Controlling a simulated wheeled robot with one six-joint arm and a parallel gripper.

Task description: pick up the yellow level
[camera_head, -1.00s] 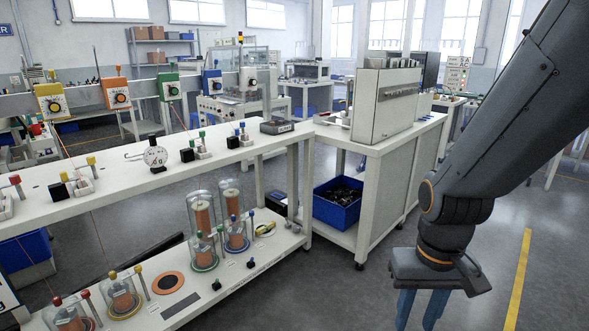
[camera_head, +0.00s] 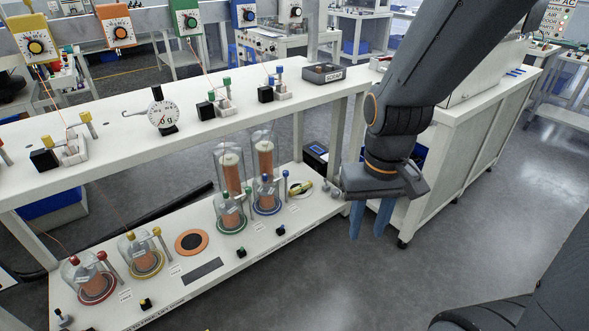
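A small yellow item (camera_head: 301,187) with dark parts, which looks like the yellow level, lies at the right end of the lower white shelf (camera_head: 205,262), on or in a pale round dish. It is too small to make out fully. My gripper (camera_head: 369,220) points down to the right of the shelf's right end, with its two blue fingers apart and nothing between them. The yellow item is to the left of the gripper and apart from it.
Glass-domed copper coils (camera_head: 231,185) stand just left of the yellow item. The upper white bench (camera_head: 130,160) overhangs the shelf's back. A white cabinet (camera_head: 455,150) stands behind my arm. The grey floor (camera_head: 380,290) in front is clear.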

